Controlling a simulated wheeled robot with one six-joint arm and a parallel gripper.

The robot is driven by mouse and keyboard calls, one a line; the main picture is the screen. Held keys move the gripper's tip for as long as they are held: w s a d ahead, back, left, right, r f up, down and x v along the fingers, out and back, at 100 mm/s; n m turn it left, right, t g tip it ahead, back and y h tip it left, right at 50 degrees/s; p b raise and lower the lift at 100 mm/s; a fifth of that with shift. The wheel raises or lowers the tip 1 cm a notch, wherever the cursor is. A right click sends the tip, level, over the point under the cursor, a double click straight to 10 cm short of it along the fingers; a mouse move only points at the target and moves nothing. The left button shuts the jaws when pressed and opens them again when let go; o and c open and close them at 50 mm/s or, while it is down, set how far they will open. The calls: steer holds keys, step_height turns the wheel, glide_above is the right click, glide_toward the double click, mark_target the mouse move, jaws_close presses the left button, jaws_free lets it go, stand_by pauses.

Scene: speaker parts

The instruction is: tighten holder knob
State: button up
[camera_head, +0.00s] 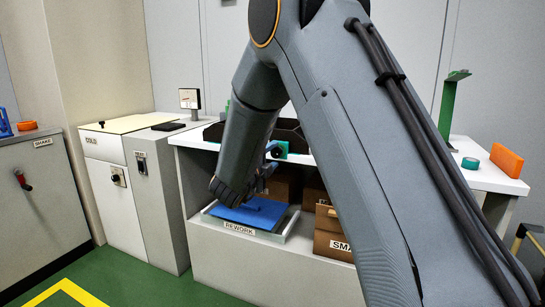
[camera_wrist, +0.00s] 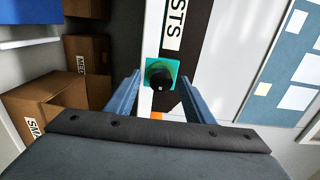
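The holder is a small teal block (camera_head: 282,148) on the front edge of the white shelf, with a dark round knob (camera_head: 276,152) on its face. In the wrist view the black knob (camera_wrist: 159,83) sits on the teal square holder (camera_wrist: 152,66). My gripper (camera_wrist: 158,82) is open, with one blue-grey finger on each side of the knob's line of sight. The knob appears centred between the fingertips, and I see no finger touching it. In the head view my gripper (camera_head: 268,172) is just below and in front of the holder, partly hidden by my arm.
Below the shelf are a blue-lined tray labelled REWORK (camera_head: 240,227) and cardboard boxes (camera_head: 333,240). A green bracket (camera_head: 450,103) and an orange block (camera_head: 507,160) stand on the right of the shelf top. Cabinets (camera_head: 112,195) stand at left, with green floor in front.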

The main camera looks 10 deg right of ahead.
steer(key=shift+d, duration=0.15)
steer(key=v, duration=0.7)
steer(key=shift+s+a+p, duration=0.25)
steer(key=shift+s+p, duration=0.05)
steer(key=shift+p, duration=0.15)
